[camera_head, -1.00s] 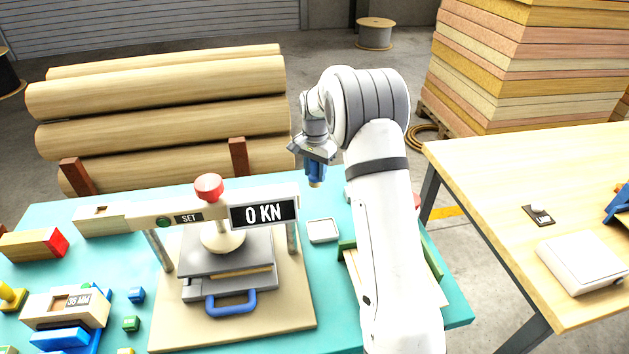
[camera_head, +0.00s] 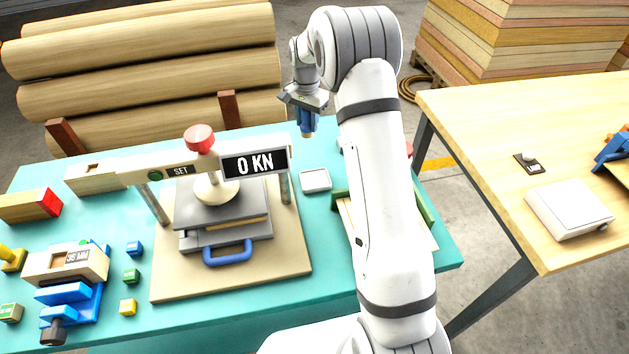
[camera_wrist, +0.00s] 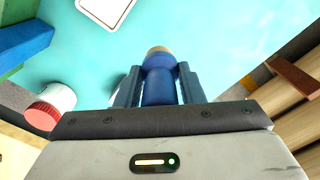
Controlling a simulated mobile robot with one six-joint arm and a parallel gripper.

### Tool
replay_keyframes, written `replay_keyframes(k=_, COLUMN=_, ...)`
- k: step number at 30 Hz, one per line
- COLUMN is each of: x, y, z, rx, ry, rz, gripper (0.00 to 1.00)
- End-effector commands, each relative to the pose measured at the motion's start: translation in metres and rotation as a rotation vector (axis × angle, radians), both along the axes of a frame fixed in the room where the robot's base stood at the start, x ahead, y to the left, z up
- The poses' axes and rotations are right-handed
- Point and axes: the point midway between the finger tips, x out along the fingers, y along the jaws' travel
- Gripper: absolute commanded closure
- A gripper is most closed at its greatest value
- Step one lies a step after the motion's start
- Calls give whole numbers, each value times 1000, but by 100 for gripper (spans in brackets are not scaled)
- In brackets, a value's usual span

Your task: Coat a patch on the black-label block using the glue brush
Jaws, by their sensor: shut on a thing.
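My gripper (camera_head: 304,115) is shut on the blue glue brush (camera_head: 306,125) and holds it upright above the far edge of the teal table. In the wrist view the brush (camera_wrist: 159,82) sits between both fingers, with its tan tip pointing away from the gripper. A wooden block (camera_head: 50,265) with a "36 MM" label rests in a blue clamp at the front left. Another wooden block (camera_head: 92,178) with a dark recess lies at the back left. I cannot tell which block has the black label.
A press (camera_head: 225,215) reading "0 KN" stands mid-table. A shallow white tray (camera_head: 315,181) lies right of it and also shows in the wrist view (camera_wrist: 108,8). A red-capped jar (camera_wrist: 50,106) is near the gripper. Logs (camera_head: 150,70) lie behind the table.

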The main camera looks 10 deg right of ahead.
Motion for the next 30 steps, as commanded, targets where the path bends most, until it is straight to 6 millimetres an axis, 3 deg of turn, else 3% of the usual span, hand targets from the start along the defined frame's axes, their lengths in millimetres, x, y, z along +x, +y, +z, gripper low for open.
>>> replay_keyframes(k=14, x=-4, y=1, z=2, rx=-6, ry=16, rz=0, gripper=88)
replay_keyframes(k=30, x=-87, y=7, z=-3, rx=-163, ry=287, rz=-1, gripper=88)
